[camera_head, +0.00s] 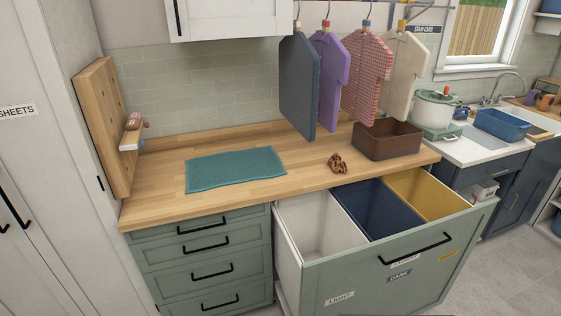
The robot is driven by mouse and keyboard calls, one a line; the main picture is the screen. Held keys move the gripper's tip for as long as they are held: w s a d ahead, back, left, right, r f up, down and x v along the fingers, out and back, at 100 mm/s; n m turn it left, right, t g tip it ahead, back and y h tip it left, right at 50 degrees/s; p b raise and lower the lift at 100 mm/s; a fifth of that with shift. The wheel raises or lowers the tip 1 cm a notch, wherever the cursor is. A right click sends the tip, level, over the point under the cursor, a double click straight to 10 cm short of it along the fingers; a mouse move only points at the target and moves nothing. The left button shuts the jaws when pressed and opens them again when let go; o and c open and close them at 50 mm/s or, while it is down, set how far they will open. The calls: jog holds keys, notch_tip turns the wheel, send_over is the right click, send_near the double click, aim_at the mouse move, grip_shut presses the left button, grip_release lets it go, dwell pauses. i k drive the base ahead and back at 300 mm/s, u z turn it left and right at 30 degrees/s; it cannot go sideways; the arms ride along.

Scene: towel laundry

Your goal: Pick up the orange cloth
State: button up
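A small crumpled orange-brown cloth (338,163) lies on the wooden counter (160,196), near its front edge. It sits left of a brown open box (388,143) and right of a flat teal towel (235,169). Its folds are too small to make out clearly. My gripper is not in view.
Below the counter, a pulled-out drawer (418,276) holds white (312,225), navy (375,207) and yellow (425,193) bins. Several garments (366,75) hang above the counter. A wooden board (101,125) stands at the left. The counter around the towel is clear.

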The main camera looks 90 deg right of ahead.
aim_at(335, 162)
jog(key=u, duration=0.4)
jog(key=i, duration=0.6)
jog(key=z, duration=3.05)
